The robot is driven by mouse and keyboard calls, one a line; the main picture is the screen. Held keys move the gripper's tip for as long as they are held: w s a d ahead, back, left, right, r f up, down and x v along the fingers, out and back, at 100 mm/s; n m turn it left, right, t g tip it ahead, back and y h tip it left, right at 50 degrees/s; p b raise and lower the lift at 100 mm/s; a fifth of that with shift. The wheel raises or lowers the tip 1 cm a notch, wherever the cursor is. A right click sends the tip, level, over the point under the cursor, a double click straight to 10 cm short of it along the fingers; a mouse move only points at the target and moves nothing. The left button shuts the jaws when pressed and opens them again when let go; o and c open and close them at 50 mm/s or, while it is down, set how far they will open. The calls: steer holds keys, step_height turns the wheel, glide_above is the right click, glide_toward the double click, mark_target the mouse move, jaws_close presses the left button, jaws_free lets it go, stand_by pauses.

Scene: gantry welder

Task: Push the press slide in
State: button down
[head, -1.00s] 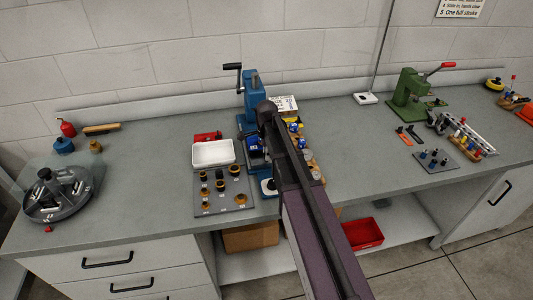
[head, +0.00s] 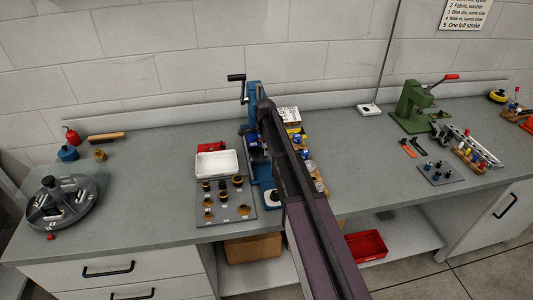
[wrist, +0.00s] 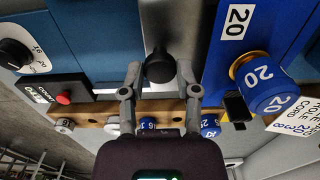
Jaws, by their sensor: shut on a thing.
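The blue press (head: 253,92) stands at the back of the bench, left of centre, with a black crank handle (head: 236,77) at its upper left. My arm crosses in front of it in the head view and hides the slide and my gripper there. In the wrist view, a black round knob (wrist: 159,66) sits on a bare metal strip (wrist: 172,25), seemingly the press slide, between blue panels. My gripper (wrist: 160,72) has a finger on each side of the knob and is shut on it. How far in the slide sits cannot be told.
A white tray (head: 217,163) and a grey parts board (head: 226,218) lie left of the press. A green press (head: 412,105) stands right.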

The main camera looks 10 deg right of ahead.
steer(key=shift+c, duration=1.7)
jaws_free()
steer(key=shift+s, duration=0.2)
